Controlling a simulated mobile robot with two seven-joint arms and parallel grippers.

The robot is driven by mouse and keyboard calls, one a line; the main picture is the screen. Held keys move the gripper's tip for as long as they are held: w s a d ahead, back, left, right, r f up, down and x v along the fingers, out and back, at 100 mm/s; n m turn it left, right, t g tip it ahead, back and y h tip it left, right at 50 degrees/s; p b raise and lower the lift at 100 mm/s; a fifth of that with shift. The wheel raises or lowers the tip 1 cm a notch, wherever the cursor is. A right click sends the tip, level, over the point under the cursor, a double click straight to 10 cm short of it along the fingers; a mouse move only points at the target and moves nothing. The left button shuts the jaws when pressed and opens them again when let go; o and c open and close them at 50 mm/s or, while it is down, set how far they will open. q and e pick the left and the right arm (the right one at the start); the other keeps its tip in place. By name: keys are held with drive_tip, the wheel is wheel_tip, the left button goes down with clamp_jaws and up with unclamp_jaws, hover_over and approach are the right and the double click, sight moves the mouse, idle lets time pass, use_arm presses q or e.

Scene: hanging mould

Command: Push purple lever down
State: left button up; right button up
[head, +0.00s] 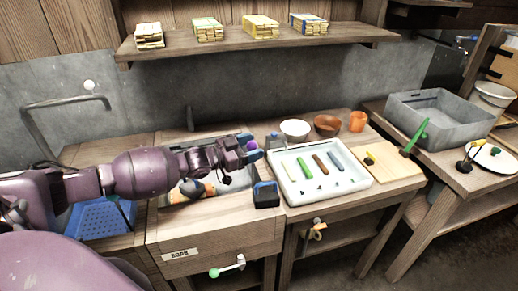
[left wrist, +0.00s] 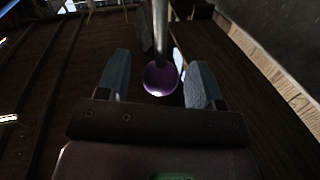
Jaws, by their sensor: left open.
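The purple lever shows in the left wrist view as a round purple knob (left wrist: 160,78) on a grey metal rod (left wrist: 160,25). In the head view its purple knob (head: 253,145) shows small at the end of my left arm. My left gripper (head: 250,148) is open, its blue-grey fingertips close around the knob. In the left wrist view the fingers (left wrist: 160,82) stand on either side of the knob, with a gap on each side. The rod's mount is hidden in the head view. My right gripper is not in view.
A black caddy (head: 266,196) stands just below my left gripper. A white tray (head: 362,178) with coloured bars lies to its right. Bowls stand behind the tray. A shelf (head: 250,40) with stacked packs hangs above. A green-knobbed lever (head: 228,267) sticks out of the bench front.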

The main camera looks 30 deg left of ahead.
use_arm(q)
drive_tip(key=shift+x, duration=0.8)
drive_tip(key=shift+w+d, duration=0.1)
drive_tip(key=shift+w, duration=0.15)
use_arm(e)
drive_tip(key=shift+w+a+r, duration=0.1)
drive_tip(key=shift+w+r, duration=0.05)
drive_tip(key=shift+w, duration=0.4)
use_arm(q)
drive_tip(key=shift+c, duration=0.3)
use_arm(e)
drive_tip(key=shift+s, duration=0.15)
use_arm(q)
clamp_jaws()
drive_tip(key=b, duration=0.2)
hover_over(253, 172)
drive_tip(key=w, duration=0.2)
wheel_tip(253, 172, down, 4)
drive_tip(key=shift+s+d+f, duration=0.25)
drive_tip(key=shift+f, duration=0.1)
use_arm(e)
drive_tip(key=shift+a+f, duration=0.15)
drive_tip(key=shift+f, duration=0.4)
